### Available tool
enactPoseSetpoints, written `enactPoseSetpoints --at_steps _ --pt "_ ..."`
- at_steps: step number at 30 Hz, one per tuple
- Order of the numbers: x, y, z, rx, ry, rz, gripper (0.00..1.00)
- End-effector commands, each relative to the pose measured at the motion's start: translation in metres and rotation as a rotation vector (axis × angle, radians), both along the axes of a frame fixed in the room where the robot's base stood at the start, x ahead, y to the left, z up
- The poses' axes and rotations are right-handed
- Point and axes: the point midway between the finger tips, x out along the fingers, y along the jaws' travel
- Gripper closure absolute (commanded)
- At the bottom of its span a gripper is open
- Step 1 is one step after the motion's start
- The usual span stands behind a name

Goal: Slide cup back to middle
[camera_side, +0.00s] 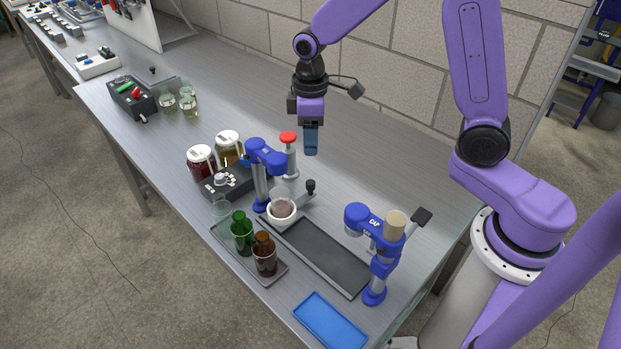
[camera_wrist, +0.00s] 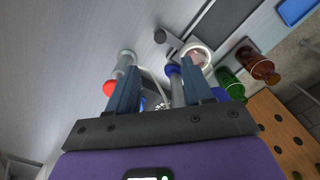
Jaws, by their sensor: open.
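A white cup (camera_side: 282,218) holding a clear glass with brownish contents stands at the upper-left end of a dark tray-like track (camera_side: 318,258), beside a blue filling stand (camera_side: 265,158). A grey arm with a black knob (camera_side: 311,186) reaches toward the cup. In the wrist view the cup (camera_wrist: 208,60) shows as a white ring beyond the right finger. My gripper (camera_side: 311,150) is open and empty, pointing down above the bench, behind and above the cup and apart from it. Its two blue fingers show in the wrist view (camera_wrist: 155,75).
A red-topped post (camera_side: 289,145) stands close below my gripper. A blue capping stand (camera_side: 375,245) with a cork-coloured top is front right. Green (camera_side: 242,234) and brown (camera_side: 265,257) bottles stand in a tray left of the track. Jars (camera_side: 201,162) are farther left. Bench behind is clear.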

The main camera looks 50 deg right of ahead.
Motion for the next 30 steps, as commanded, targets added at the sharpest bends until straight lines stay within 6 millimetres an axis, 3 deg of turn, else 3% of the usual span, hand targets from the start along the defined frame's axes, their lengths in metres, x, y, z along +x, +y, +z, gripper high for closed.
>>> enactPoseSetpoints --at_steps 6,18,30 --pt "-0.002 0.0 -0.043 -0.002 0.006 0.001 0.49" --pt "-0.001 0.0 -0.106 -0.001 0.003 0.001 0.49" --pt "0.0 0.0 -0.127 0.0 -0.001 0.001 0.49"
